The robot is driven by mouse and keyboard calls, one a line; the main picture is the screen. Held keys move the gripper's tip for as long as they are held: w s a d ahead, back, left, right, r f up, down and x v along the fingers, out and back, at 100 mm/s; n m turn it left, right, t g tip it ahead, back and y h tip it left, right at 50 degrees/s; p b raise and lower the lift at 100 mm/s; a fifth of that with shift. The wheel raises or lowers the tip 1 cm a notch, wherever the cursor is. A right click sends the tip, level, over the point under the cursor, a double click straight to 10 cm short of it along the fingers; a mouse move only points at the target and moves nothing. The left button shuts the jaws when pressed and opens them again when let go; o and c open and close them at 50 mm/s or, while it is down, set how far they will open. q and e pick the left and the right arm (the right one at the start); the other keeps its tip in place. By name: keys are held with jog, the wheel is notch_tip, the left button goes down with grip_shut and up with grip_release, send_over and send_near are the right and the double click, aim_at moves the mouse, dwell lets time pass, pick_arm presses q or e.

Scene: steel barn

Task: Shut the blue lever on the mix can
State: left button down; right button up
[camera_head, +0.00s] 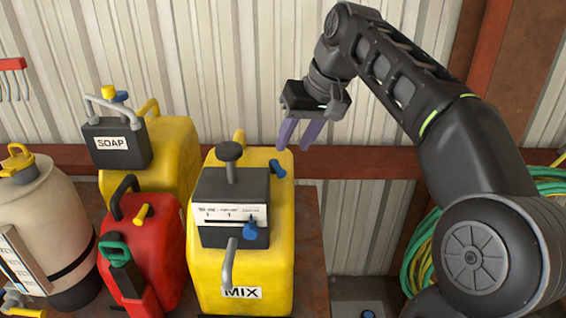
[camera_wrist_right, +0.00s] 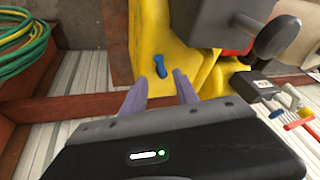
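The mix can (camera_head: 272,262) is yellow, with a MIX label and a grey box (camera_head: 228,189) on its front. A blue lever (camera_head: 277,169) sits on the can's right shoulder. A separate blue knob (camera_head: 250,230) is on the front of the box. In the right wrist view the blue lever (camera_wrist_right: 159,66) lies on the yellow can (camera_wrist_right: 168,35), just beyond the fingertips. My right gripper (camera_head: 297,140) is open and empty, its purple fingers pointing down, a little above and right of the lever, apart from it. My left gripper is out of view.
A yellow soap can (camera_head: 173,150) stands behind left, a red can (camera_head: 160,240) at left front and a cream tank (camera_head: 40,215) at far left. A rusty rail (camera_head: 365,163) crosses the corrugated wall behind. Coiled green hoses (camera_head: 415,255) hang at right.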

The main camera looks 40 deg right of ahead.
aim_at(280, 168)
jog(key=b+x, duration=0.3)
jog(key=shift+f, duration=0.35)
jog(key=x, duration=0.3)
jog(key=shift+w, duration=0.2)
jog(key=shift+w+f, duration=0.2)
jog(key=shift+f, duration=0.25)
jog(key=shift+a, duration=0.1)
jog(key=shift+c, duration=0.3)
grip_shut()
